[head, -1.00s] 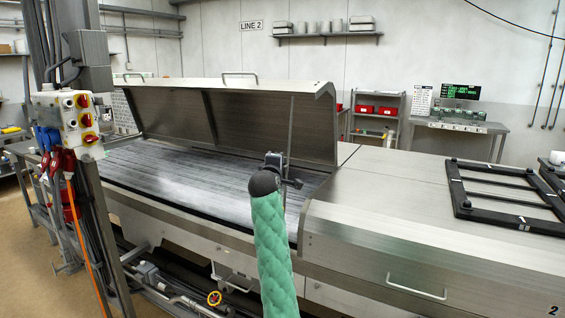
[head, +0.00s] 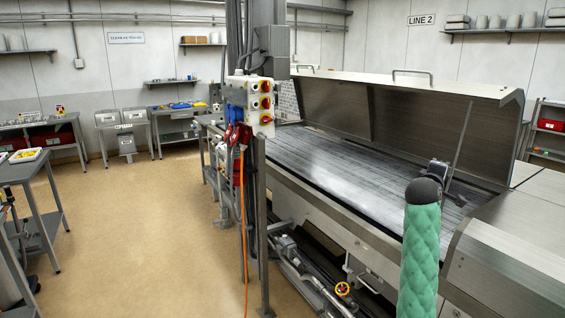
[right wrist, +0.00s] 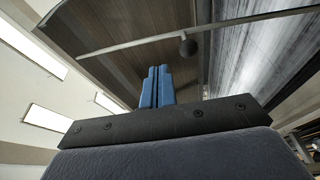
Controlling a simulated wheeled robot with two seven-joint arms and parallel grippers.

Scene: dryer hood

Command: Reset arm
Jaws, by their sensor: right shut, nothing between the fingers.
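My right arm, in a green sleeve, reaches up at the right of the head view. My right gripper (head: 447,184) is at its end, in front of the open dryer. The right wrist view shows the blue fingers of the right gripper (right wrist: 157,86) shut together with nothing between them. The dryer hood (head: 425,120) is raised over the slatted bed (head: 340,165). In the right wrist view the hood's underside (right wrist: 130,30) and a rod with a dark ball knob (right wrist: 188,47) lie beyond the fingers. I cannot tell the gap between fingers and rod. My left gripper is not in view.
A post with a switch box (head: 250,103) and an orange cable stands at the dryer's near left corner. The floor (head: 150,230) to the left is clear, with a grey table (head: 45,190) at the far left.

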